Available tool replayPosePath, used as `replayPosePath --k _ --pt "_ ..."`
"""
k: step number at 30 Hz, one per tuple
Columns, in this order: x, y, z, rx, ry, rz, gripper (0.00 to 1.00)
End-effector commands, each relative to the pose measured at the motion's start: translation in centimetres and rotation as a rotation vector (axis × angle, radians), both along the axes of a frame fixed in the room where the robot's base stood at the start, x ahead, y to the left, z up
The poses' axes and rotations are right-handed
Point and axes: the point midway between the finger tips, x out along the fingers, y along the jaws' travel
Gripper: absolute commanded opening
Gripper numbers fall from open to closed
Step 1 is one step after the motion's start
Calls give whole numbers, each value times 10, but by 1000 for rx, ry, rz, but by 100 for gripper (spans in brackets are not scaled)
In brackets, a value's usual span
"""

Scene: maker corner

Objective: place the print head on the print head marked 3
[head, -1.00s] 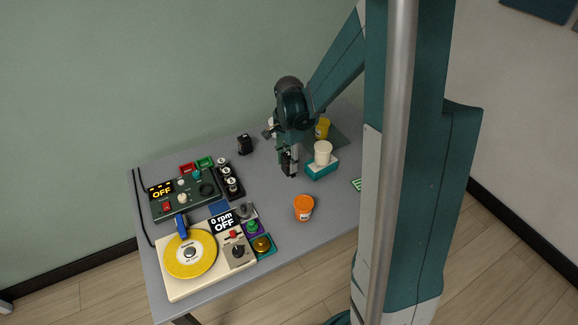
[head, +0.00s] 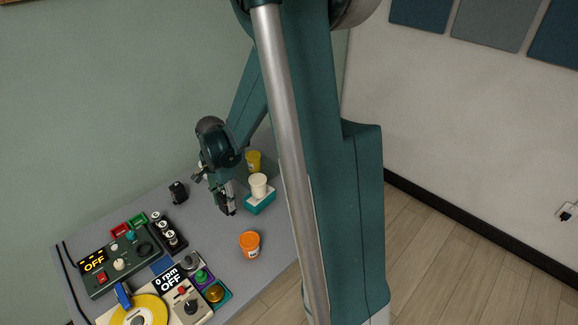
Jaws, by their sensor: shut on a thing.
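My gripper (head: 228,207) is over the grey table, pointing down. It is shut on a small dark thing at its fingertips, which looks like the print head; the fingers hide much of it. A black block (head: 178,192), which may be another print head, stands upright on the table to the left of my gripper, apart from it. No mark 3 can be read on either in this view.
A white cup on a teal box (head: 260,203) stands just right of my gripper, with a yellow tub (head: 254,162) behind. An orange tub (head: 249,245) stands in front. A control box (head: 117,262), a black rack (head: 168,235) and a turntable (head: 140,312) fill the left.

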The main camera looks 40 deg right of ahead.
Motion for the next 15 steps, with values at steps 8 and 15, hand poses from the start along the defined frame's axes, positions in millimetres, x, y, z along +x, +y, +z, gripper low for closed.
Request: replayPosePath --k 8,15 --pt "0 0 22 0 0 0 16" --pt "0 0 65 0 0 0 16"
